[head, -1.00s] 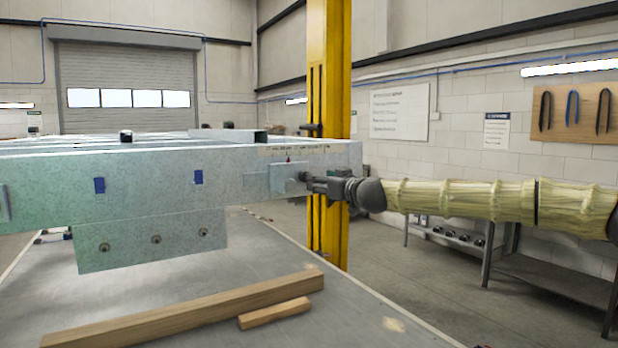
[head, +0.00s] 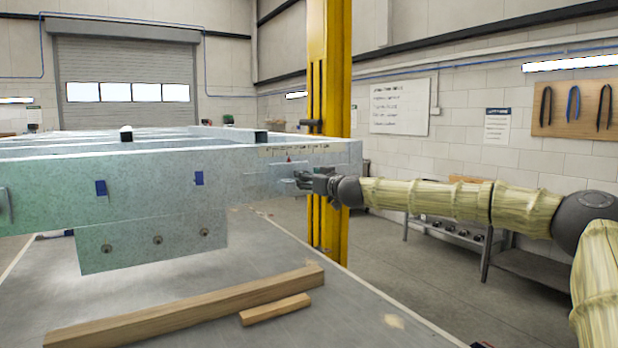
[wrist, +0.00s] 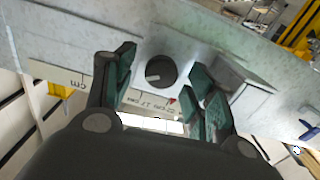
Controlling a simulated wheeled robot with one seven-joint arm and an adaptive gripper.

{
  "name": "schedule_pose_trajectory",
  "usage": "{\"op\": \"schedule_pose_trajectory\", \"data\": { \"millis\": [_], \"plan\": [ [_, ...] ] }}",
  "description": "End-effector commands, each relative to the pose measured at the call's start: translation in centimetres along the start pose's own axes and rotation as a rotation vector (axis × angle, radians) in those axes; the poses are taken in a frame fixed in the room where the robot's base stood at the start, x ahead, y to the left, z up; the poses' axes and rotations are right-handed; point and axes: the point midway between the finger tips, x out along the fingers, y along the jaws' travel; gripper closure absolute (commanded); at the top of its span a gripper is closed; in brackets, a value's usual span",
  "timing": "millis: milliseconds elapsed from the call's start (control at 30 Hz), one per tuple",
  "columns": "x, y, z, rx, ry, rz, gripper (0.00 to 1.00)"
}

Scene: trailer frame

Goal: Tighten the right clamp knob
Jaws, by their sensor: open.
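The right clamp knob (wrist: 160,72) is a round black knob with a pale mark on its face, on a grey metal plate in the wrist view. My gripper (wrist: 162,85) is open, with its green-padded fingers on either side of the knob in the picture. I cannot tell whether the fingers touch it. In the head view my gripper (head: 300,179) is at the right end of the galvanized trailer frame (head: 140,190). It hides the knob there.
A printed scale (wrist: 140,99) with a red pointer runs below the knob. A grey block (wrist: 236,82) sits right of it, close to the right finger. Wooden battens (head: 190,307) lie on the table. A yellow post (head: 330,220) stands behind the frame's right end.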

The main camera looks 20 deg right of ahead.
Motion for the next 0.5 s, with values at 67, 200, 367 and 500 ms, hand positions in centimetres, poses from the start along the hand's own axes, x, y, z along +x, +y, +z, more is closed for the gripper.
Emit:
{"op": "schedule_pose_trajectory", "data": {
  "millis": [67, 200, 367, 500],
  "plan": [
    [0.17, -0.01, 0.02, 0.000, 0.000, 0.000, 0.45],
    [0.22, -0.03, 0.03, 0.000, 0.000, 0.000, 0.45],
    [0.20, -0.02, 0.02, 0.000, 0.000, 0.000, 0.49],
    [0.19, -0.01, 0.02, 0.000, 0.000, 0.000, 0.74]
  ]
}}
